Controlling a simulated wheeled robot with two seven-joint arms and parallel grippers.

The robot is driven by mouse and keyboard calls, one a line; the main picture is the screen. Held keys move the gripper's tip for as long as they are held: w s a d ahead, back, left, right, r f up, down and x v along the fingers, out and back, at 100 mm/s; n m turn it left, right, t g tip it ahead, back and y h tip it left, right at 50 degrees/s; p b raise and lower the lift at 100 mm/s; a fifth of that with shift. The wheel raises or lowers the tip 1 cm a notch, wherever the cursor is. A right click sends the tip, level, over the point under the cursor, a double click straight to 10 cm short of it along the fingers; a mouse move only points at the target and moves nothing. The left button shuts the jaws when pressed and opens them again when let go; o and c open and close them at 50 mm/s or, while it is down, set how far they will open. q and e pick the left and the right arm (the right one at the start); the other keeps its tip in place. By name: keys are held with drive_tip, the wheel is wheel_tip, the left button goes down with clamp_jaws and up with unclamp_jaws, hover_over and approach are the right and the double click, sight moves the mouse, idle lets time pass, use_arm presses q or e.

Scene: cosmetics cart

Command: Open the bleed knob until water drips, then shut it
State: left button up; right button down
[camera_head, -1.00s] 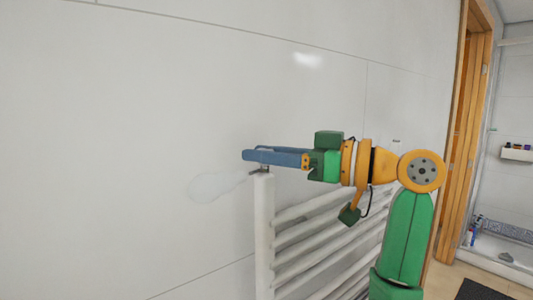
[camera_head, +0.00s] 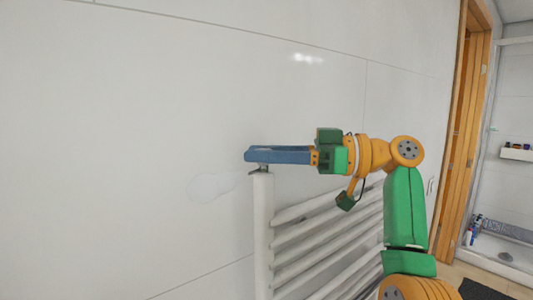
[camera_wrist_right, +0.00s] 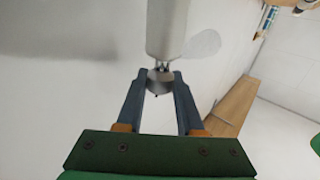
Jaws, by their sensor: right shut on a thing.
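A white towel radiator (camera_head: 263,235) stands against the wall in the head view. A small grey metal bleed knob (camera_head: 262,169) sits at the top of its left post. My right gripper (camera_head: 250,155) comes in level from the right at the post's top. In the right wrist view its two blue fingertips (camera_wrist_right: 159,77) are on either side of the grey knob (camera_wrist_right: 160,84), shut on it. A pale see-through patch (camera_head: 215,186) shows left of the post top, and beside the post in the wrist view (camera_wrist_right: 203,43). No distinct water drops show. My left gripper is out of view.
The plain white wall (camera_head: 120,130) is close behind the radiator. A wooden door frame (camera_head: 465,140) and a shower tray (camera_head: 500,247) are at the right. The space left of the radiator is clear.

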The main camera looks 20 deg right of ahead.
drive_tip(key=c, duration=0.7)
unclamp_jaws()
drive_tip(key=shift+o, duration=0.8)
drive_tip(key=shift+w+a, duration=0.1)
drive_tip(key=shift+a, duration=0.1)
drive_tip(key=shift+d, duration=0.1)
drive_tip(key=v, duration=0.7)
drive_tip(key=shift+b, duration=0.4)
